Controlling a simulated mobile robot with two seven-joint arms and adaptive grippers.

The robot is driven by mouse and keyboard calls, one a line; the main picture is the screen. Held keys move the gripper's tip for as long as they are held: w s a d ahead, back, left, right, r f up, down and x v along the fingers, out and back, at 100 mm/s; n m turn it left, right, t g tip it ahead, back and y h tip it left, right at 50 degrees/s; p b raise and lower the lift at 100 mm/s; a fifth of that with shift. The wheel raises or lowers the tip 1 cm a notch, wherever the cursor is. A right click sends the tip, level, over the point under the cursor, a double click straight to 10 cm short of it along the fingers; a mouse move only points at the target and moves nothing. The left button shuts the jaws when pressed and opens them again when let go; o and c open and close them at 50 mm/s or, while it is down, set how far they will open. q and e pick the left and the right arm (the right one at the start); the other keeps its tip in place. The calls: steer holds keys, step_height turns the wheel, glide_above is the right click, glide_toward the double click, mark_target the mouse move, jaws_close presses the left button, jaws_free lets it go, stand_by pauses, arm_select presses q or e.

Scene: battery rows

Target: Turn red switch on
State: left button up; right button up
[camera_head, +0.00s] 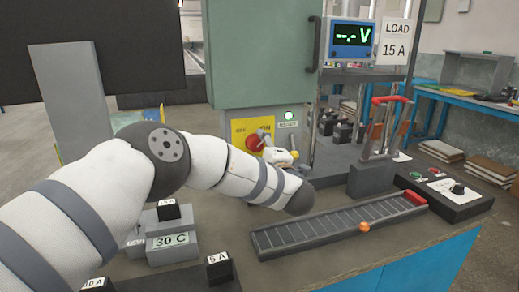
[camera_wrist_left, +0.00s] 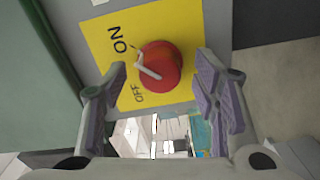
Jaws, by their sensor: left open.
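The red switch (camera_wrist_left: 160,65) is a round red knob with a pale bar across its face. It sits on a yellow plate (camera_wrist_left: 187,20) marked ON and OFF. In the head view the red knob (camera_head: 255,143) shows on the yellow plate (camera_head: 239,127), partly hidden by my gripper. My left gripper (camera_wrist_left: 163,68) is open, with one purple-padded finger on each side of the knob in the wrist view. My right gripper is not in view.
A green cabinet (camera_head: 265,55) stands above the plate, with a lit green lamp (camera_head: 289,115) beside it. A meter (camera_head: 352,38) reads dashes.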

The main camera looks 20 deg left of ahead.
arm_select(q)
steer(key=v, duration=1.2)
